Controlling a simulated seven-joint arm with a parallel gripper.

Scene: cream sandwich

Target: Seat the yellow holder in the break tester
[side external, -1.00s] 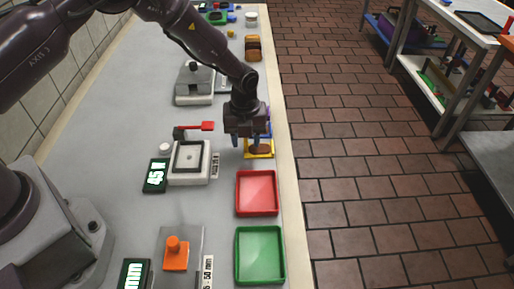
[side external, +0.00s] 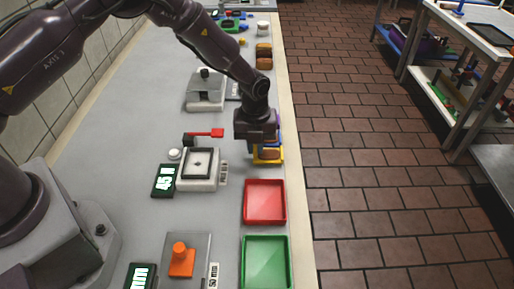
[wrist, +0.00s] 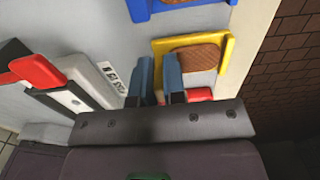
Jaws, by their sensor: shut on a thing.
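The yellow holder (side external: 268,157) carries a brown sandwich and is at the right edge of the counter, beyond the red tray. It also shows in the wrist view (wrist: 225,50), just past my fingertips. My gripper (wrist: 159,68) has its blue fingers shut on the near left part of the holder; the exact contact is partly hidden by the fingers. The break tester (side external: 213,181) is a white block with a dark square frame on top, a red lever and a "45 N" display. It stands left of the holder, and its frame looks empty.
A red tray (side external: 246,212) and a green tray (side external: 246,262) lie in front along the right edge. A blue holder (wrist: 140,10) is close behind the yellow one. A grey press-like device (side external: 205,104) stands further back. An orange-knobbed plate (side external: 202,245) is at the front.

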